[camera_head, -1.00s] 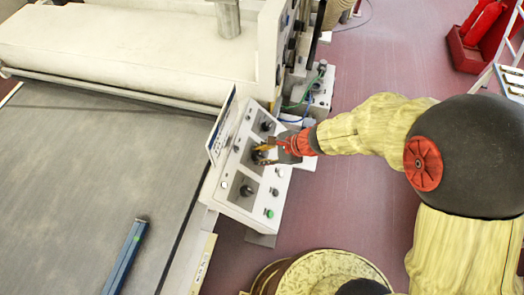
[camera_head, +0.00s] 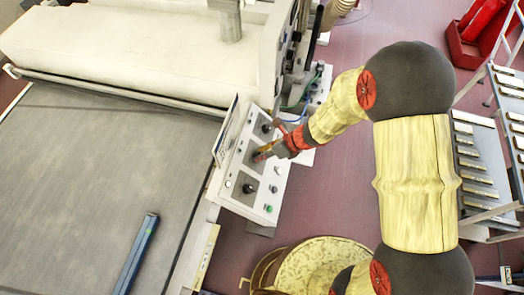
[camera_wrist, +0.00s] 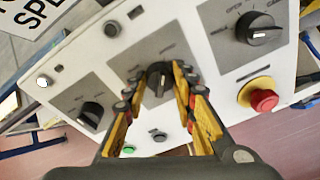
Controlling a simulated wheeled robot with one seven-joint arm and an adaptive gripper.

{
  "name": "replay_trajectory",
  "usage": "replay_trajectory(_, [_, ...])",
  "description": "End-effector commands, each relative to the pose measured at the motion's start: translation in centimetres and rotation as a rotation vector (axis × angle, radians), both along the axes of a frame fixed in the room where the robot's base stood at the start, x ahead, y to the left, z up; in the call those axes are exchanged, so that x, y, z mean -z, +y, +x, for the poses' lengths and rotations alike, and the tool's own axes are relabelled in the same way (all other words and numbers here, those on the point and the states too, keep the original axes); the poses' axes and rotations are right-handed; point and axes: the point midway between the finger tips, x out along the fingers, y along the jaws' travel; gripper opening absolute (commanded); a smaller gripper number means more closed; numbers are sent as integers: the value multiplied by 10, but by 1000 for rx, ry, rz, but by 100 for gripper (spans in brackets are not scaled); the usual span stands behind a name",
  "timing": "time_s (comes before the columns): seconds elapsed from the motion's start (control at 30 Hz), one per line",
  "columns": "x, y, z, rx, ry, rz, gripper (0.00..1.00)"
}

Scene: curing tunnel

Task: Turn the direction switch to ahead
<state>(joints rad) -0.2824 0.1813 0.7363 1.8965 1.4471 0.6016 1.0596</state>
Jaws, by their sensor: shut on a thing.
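A sloped white control panel (camera_head: 224,187) carries three black rotary knobs on grey plates. The middle knob (camera_wrist: 159,78) sits between the yellow fingers of my gripper (camera_wrist: 157,84), which is shut on it; the tips hide its sides. My gripper (camera_head: 264,152) also shows at the panel's middle in the head view. One knob (camera_wrist: 90,115) stands to the left of it and another knob (camera_wrist: 262,28) to the upper right in the wrist view, both untouched. The small print by the middle knob is too blurred to read, so I cannot tell its setting or name for sure.
A red mushroom button (camera_wrist: 264,100) on a yellow base is close to my right finger. A green button (camera_wrist: 128,149) and a black button (camera_wrist: 159,136) lie below the middle knob. A conveyor belt (camera_head: 90,190) runs left of the panel. A rack (camera_head: 480,165) stands at right.

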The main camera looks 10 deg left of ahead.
Motion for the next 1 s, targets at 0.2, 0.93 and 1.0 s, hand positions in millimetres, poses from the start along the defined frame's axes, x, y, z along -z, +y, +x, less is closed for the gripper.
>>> replay_trajectory(0.2, [-1,0,1,62,62,6,2])
replay_trajectory(0.93, [0,0,1,93,90,8,33])
replay_trajectory(1.0, [0,0,1,92,90,8,37])
